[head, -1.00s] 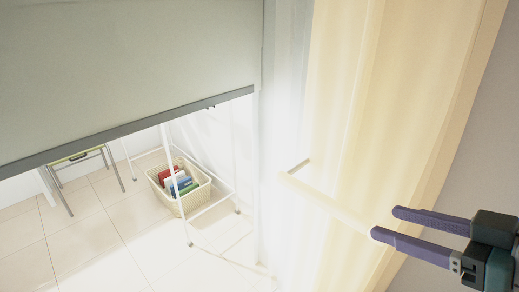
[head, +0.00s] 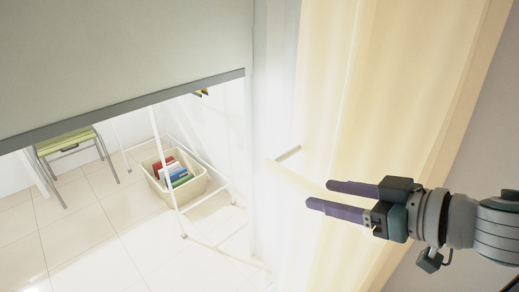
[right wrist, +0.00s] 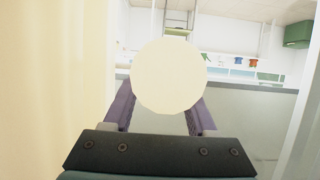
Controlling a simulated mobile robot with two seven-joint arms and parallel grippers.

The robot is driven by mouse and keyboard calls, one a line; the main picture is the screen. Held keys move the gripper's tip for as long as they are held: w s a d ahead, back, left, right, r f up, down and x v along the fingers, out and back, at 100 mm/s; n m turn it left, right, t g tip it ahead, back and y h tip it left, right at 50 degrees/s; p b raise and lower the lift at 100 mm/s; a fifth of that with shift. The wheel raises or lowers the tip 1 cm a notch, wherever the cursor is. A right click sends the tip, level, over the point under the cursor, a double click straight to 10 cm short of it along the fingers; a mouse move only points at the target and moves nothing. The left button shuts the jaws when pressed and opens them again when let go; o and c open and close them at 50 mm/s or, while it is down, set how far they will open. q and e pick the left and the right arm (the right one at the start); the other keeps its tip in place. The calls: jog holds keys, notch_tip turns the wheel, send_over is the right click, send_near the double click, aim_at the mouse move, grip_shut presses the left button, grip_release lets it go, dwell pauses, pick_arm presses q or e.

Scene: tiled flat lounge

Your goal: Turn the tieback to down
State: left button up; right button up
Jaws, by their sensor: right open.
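The tieback (head: 292,180) is a cream bar across the pale yellow curtain (head: 345,110). A short post joins its far left end, and the bar slants down to the right toward my fingers. My right gripper (head: 318,195) is open, with its two purple fingers pointing left at the bar's near end. In the right wrist view a round cream face, seemingly the tieback's end (right wrist: 168,77), fills the space between the fingers. I cannot tell whether the fingers touch it. My left gripper is not in view.
A grey wall (head: 485,130) is at the right.

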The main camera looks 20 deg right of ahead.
jog(key=shift+w+a+f, duration=0.1)
jog(key=shift+w+f, duration=0.05)
jog(key=shift+w, duration=0.2)
jog(key=shift+c, duration=0.2)
grip_shut()
dwell(1.0)
